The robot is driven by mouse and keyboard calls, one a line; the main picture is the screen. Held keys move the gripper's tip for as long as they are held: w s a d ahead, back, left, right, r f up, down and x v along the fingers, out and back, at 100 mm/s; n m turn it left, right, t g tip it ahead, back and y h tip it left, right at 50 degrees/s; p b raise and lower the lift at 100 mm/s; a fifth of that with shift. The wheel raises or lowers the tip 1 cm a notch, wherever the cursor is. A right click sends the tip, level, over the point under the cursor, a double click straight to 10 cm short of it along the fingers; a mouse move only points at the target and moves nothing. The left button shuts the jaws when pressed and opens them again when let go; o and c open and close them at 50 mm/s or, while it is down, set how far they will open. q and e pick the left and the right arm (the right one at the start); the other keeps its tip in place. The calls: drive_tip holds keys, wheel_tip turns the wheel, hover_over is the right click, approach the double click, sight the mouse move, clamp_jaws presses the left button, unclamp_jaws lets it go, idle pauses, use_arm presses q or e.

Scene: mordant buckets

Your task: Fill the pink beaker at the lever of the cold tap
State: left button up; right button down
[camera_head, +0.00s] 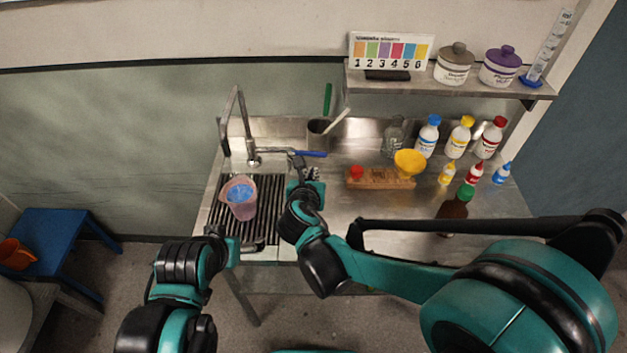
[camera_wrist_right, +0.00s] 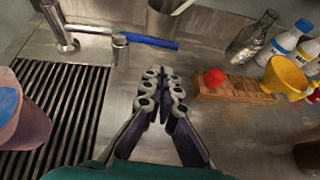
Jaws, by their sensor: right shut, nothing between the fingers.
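The pink beaker (camera_head: 243,210) stands upright on the black slatted drain grate, with blue showing inside. It also appears at the left edge of the right wrist view (camera_wrist_right: 25,130). The metal tap (camera_head: 245,120) rises behind it; I cannot tell whether its spout is directly above the beaker. A blue lever (camera_head: 312,154) extends right from the tap; it also shows in the wrist view (camera_wrist_right: 150,42). My right gripper (camera_wrist_right: 163,76) is shut and empty, in front of the lever, apparently apart from it. My left gripper (camera_head: 233,243) is near the grate's front edge; its fingers are unclear.
A wooden rack (camera_head: 388,181) with a red knob and yellow funnel (camera_head: 410,162) lies right of my right gripper. Several capped bottles stand farther right, with a dark bottle (camera_head: 453,210) nearer. A grey cup (camera_head: 318,133) stands behind the lever. The front middle counter is clear.

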sight(318, 154)
use_arm(q)
wheel_tip(318, 154, down, 3)
drive_tip(key=shift+r+b, duration=0.2)
drive_tip(key=shift+b, duration=0.85)
use_arm(e)
drive_tip(key=x, duration=0.8)
drive_tip(key=shift+w+r, duration=0.3)
drive_tip(key=shift+r, duration=0.1)
drive_tip(key=shift+w+d, duration=0.3)
drive_tip(key=shift+w, duration=0.55)
use_arm(q)
drive_tip(key=shift+s, duration=0.1)
use_arm(e)
drive_tip(key=shift+s, duration=0.15)
